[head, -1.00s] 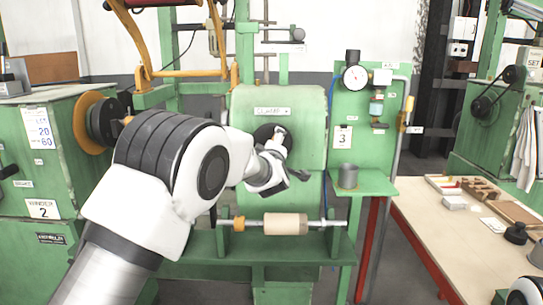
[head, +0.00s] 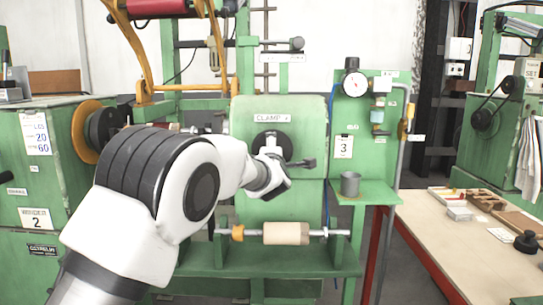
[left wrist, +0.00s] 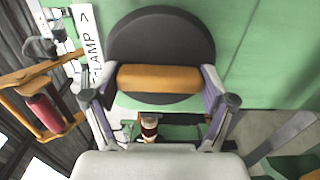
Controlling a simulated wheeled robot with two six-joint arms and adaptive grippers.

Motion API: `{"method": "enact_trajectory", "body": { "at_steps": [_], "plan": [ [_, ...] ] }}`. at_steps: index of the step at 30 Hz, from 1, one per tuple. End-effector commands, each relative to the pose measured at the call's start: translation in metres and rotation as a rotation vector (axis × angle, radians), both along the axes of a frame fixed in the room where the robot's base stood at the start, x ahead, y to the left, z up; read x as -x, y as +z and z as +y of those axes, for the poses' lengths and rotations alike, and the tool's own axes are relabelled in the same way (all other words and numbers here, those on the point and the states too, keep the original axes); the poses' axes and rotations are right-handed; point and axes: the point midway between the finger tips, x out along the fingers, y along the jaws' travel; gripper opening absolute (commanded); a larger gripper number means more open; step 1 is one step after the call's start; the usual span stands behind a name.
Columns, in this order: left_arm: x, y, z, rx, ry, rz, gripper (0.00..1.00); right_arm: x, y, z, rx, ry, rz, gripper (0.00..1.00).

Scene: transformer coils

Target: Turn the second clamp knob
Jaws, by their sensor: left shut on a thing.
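The clamp knob is an orange bar (left wrist: 158,78) on a black disc (left wrist: 160,35). In the left wrist view my left gripper (left wrist: 160,88) has one finger at each end of the bar and is shut on it. In the head view the black disc (head: 262,140) sits on the green machine front below the CLAMP label (head: 271,118). My left gripper (head: 280,165) is in front of the disc there and hides the bar. The label (left wrist: 90,45) runs sideways in the left wrist view. My right gripper is not in view.
Below the knob, a pale coil roll (head: 287,233) sits on a horizontal shaft. A metal cup (head: 350,184) stands on the green shelf to the right, under a gauge (head: 355,87). A beige table (head: 440,235) with small parts lies at the right.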

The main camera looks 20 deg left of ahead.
Motion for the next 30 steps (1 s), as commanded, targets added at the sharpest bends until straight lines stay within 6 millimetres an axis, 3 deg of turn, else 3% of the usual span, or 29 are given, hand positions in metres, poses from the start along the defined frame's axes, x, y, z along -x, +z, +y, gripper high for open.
{"method": "enact_trajectory", "body": {
  "at_steps": [8, 9, 10, 22, 26, 30],
  "plan": [
    [0.000, -0.004, 0.000, 0.004, -0.001, 0.007, 0.49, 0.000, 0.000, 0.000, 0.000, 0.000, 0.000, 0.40],
    [0.000, -0.004, 0.000, 0.004, -0.001, 0.007, 0.97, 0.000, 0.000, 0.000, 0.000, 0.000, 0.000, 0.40],
    [0.000, -0.004, 0.000, 0.004, -0.001, 0.006, 1.00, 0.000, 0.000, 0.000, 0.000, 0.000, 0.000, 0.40],
    [0.005, 0.000, -0.002, 0.000, -0.001, 0.001, 1.00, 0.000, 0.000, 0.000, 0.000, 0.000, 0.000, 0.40],
    [0.025, 0.000, -0.008, -0.001, 0.000, 0.002, 1.00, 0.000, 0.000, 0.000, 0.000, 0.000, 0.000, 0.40],
    [0.060, 0.000, -0.018, -0.004, -0.001, 0.003, 1.00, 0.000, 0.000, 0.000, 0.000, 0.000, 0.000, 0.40]
  ]
}}
